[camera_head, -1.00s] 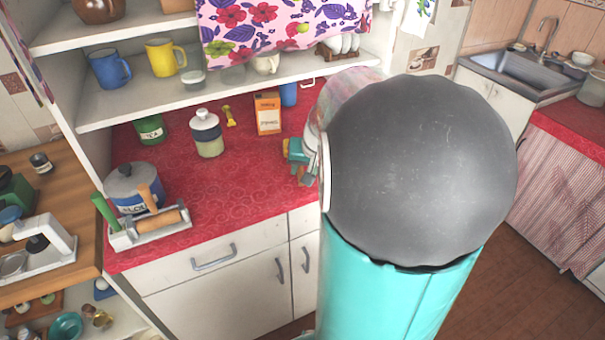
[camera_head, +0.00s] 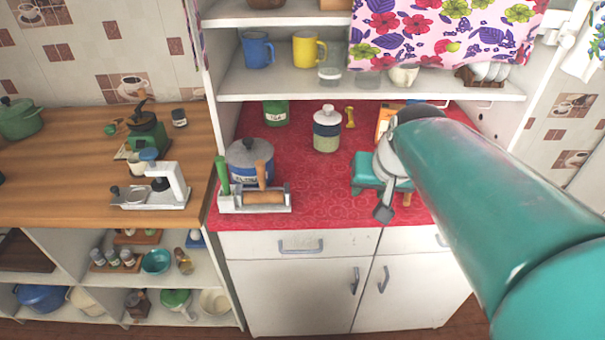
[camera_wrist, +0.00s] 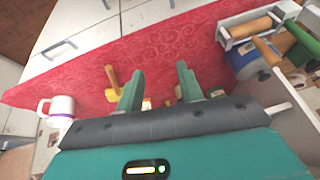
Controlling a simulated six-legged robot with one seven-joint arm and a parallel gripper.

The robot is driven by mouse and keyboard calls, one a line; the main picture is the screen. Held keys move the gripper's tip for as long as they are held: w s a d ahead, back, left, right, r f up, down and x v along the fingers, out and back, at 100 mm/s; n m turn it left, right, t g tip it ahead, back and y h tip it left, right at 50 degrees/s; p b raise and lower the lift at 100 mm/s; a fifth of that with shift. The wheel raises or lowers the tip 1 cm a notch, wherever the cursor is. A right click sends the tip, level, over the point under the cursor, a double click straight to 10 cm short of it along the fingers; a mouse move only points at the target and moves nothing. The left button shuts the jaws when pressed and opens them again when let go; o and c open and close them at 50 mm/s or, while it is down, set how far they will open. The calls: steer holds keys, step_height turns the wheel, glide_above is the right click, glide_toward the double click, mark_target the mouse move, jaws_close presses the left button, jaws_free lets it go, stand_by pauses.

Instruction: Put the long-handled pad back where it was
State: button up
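My gripper (camera_head: 382,172) is over the red counter, its teal parts seen from behind the arm in the head view. In the wrist view its two teal fingers (camera_wrist: 160,88) stand apart with nothing clearly held between them. A brown-handled tool with a yellowish end (camera_wrist: 111,82) lies beside the left finger in the wrist view. A holder (camera_head: 255,204) with a wooden roller, a green handle (camera_head: 223,174) and a brown handle stands left of my gripper. I cannot tell for certain which item is the long-handled pad.
A blue canister (camera_head: 249,168), a lidded jar (camera_head: 327,130) and an orange box (camera_head: 386,122) stand on the counter. A white mug (camera_wrist: 60,107) is at the left in the wrist view. Shelves hold a blue mug (camera_head: 257,50) and yellow mug (camera_head: 307,48). Red counter between holder and gripper is clear.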

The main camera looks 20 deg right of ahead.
steer(key=s+a+n, duration=0.4)
steer(key=s+a, duration=0.2)
steer(key=a, duration=0.5)
steer(key=shift+s+a+f+y, duration=0.2)
steer(key=shift+s+a+y, duration=0.1)
steer(key=shift+s, duration=0.05)
steer(key=shift+d, duration=0.25)
